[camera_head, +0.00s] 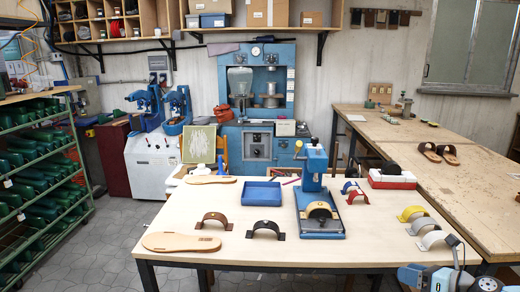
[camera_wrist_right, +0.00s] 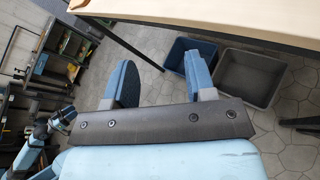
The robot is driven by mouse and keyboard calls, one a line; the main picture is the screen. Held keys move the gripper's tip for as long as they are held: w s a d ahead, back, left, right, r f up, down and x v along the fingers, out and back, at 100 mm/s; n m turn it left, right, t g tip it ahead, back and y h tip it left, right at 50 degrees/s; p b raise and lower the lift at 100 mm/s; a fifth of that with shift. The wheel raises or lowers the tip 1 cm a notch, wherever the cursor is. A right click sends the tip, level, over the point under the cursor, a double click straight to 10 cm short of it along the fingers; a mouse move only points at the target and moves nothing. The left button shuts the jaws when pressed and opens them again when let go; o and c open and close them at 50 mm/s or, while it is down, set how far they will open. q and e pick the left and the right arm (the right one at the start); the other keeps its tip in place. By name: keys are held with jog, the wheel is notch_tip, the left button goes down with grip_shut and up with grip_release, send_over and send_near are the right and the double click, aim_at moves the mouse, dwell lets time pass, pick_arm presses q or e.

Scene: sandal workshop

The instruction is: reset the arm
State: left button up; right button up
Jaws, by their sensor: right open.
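My right gripper (camera_wrist_right: 160,74) shows in the right wrist view, its two blue fingers apart with nothing between them. It hangs beside the table (camera_wrist_right: 220,16), over the grey floor. In the head view, parts of my right arm show at the bottom right, by the near edge of the work table (camera_head: 370,248). A blue arm link at the left of the wrist view seems to be mine.
The table holds a blue press (camera_head: 315,175), a blue tray (camera_head: 262,193), sole pieces (camera_head: 182,242) and several curved straps. A second table (camera_head: 460,185) adjoins on the right. Bins (camera_wrist_right: 248,78) stand under the table. A green rack (camera_head: 45,150) stands left, with free floor before it.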

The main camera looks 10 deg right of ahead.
jog(key=s+a+f+m+h, duration=0.2)
jog(key=s+a+f+m, duration=0.75)
jog(key=m, duration=0.45)
jog(key=s+a+f+m+h, duration=0.2)
jog(key=s+a+f+m, duration=0.4)
jog(key=a+f+m, duration=0.75)
jog(key=s+a+m+g, duration=0.2)
jog(key=s+a+m, duration=0.35)
jog(key=m, duration=0.25)
pick_arm(q)
notch_tip(320, 180, up, 11)
jog(key=p, duration=1.2)
jog(key=shift+s+a, duration=0.15)
jog(key=shift+a, duration=0.25)
pick_arm(e)
notch_tip(320, 180, up, 12)
jog(key=d+n, duration=0.1)
jog(key=shift+w, duration=0.4)
pick_arm(q)
jog(key=shift+r, duration=0.15)
pick_arm(e)
jog(key=shift+f, duration=0.1)
